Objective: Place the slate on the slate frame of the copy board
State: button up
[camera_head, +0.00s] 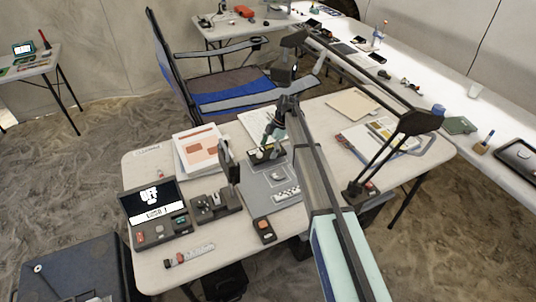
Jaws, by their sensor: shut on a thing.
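The copy board (259,196) is a grey board on the near folding table, with a black-and-white scale bar (286,194) and a small pale round piece (277,176) on it. My gripper (268,150) points down over the board's far end. It is shut on what looks like the slate (257,158), a small dark plate with a pale strip. The plate is at or just above the board's far end; I cannot tell whether it touches. The slate frame cannot be made out clearly there. My arm hides part of the board's right side.
A dark upright panel on a small device (212,203) stands close left of the board. A console with a lit screen (153,203) is farther left. Papers (197,150) lie behind. Lamp arms (376,160) rise at right. A blue folding chair (235,95) stands behind the table.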

aim_at(270, 150)
jog(key=shift+f+p, duration=0.45)
jog(key=shift+f, duration=1.3)
jog(key=shift+f, duration=0.1)
jog(key=shift+f, duration=0.15)
jog(key=o, duration=1)
jog(key=shift+r, duration=0.2)
jog(key=shift+r, duration=0.15)
jog(key=b+v, duration=0.4)
jog(key=v, duration=0.7)
jog(key=shift+w+d+r, duration=0.1)
jog(key=shift+d+r, duration=0.05)
jog(key=shift+r, duration=0.25)
